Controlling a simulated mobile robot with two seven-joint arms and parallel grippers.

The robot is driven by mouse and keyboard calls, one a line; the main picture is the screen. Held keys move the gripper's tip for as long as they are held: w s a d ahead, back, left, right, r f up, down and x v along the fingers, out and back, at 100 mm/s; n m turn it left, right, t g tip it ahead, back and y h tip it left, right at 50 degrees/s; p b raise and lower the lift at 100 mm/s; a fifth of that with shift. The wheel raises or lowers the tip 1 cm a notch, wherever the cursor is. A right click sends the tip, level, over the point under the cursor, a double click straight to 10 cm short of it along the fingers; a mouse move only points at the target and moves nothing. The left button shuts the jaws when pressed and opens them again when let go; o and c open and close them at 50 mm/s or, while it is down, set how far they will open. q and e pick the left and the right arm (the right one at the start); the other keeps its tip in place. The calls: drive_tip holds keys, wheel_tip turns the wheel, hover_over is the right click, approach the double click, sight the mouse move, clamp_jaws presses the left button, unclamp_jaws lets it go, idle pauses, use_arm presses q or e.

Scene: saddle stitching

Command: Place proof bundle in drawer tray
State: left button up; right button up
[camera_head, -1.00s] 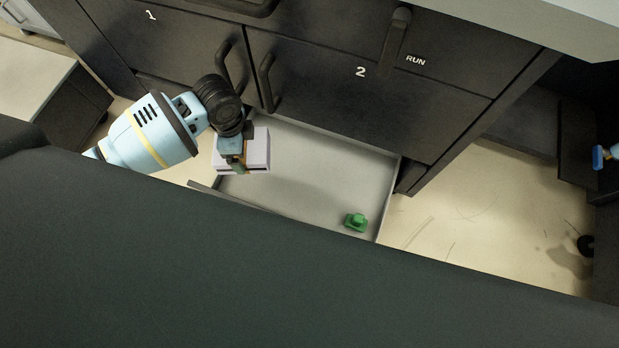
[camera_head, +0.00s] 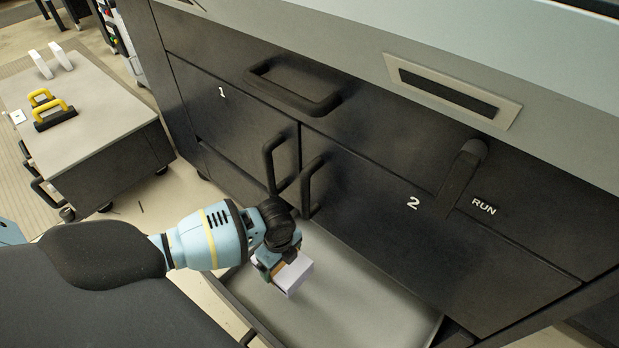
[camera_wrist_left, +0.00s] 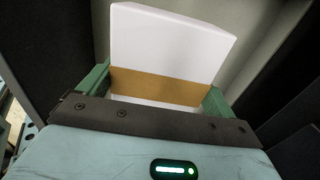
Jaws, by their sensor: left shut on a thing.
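The proof bundle (camera_head: 294,277) is a white block of paper. In the left wrist view, the bundle (camera_wrist_left: 172,45) has a brown band across it. My left gripper (camera_head: 277,264) is shut on it, with a green finger at each side of the band in the wrist view. The pale grey drawer tray (camera_head: 352,285) is pulled out at the foot of the dark machine. Gripper and bundle are over the tray's left part. Whether the bundle touches the tray floor is not clear. The tray's near part is cut off by the frame. My right gripper is out of view.
The machine front has door handles (camera_head: 313,187) close behind my left gripper, and a lever (camera_head: 463,175) beside RUN. A low cart (camera_head: 90,105) with yellow-handled and white items stands at the left. The visible tray floor right of the bundle is clear.

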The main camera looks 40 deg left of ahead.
sight(283, 269)
use_arm(q)
drive_tip(key=shift+f, duration=0.2)
wheel_tip(283, 269, down, 4)
drive_tip(key=shift+f+b, duration=0.25)
drive_tip(key=shift+b, duration=0.95)
drive_tip(key=shift+f, duration=0.15)
wheel_tip(283, 269, down, 5)
drive_tip(key=b, duration=0.2)
drive_tip(key=shift+b, duration=0.35)
drive_tip(key=shift+w, duration=0.1)
drive_tip(key=shift+f, duration=0.1)
drive_tip(key=o, duration=1.1)
drive_tip(key=shift+o, duration=0.2)
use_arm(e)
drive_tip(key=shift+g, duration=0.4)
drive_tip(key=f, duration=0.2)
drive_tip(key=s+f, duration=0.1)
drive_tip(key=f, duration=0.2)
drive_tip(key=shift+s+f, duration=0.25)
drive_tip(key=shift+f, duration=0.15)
